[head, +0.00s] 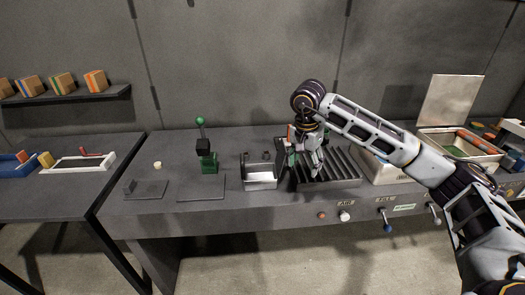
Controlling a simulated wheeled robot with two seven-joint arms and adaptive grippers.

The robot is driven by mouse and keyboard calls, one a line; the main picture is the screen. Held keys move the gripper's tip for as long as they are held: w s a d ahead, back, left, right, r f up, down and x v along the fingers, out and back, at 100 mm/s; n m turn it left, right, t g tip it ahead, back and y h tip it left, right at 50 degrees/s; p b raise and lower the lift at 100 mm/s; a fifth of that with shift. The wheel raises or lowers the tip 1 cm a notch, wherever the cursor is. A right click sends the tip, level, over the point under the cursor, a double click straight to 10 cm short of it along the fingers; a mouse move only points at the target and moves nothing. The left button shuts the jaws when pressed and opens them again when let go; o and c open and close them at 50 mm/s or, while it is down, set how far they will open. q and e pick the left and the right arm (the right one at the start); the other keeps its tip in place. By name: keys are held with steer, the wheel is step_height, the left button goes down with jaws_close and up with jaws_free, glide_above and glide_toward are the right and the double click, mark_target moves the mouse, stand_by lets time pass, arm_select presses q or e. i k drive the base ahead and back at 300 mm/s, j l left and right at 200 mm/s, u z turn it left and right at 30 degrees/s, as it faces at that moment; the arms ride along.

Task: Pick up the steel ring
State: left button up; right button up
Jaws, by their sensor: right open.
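My right gripper (306,168) points down over the left part of a dark slotted rack (345,168) on the workbench. Its fingers are open, and I cannot make out anything held between them. I cannot clearly pick out the steel ring; the gripper and wrist hide part of the rack. A small steel bin (261,179) stands just left of the rack, with small dark round shapes near its back edge that are too small to identify. My left gripper is not in view.
A green-based lever press (207,160) and a small cream cylinder (157,165) stand on the bench to the left. Knobs and levers (344,216) line the bench front. An open-lidded box (460,148) stands at the right. A shelf (65,97) hangs upper left.

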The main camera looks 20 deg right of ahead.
mark_target(266, 154)
steer(key=i, duration=1.3)
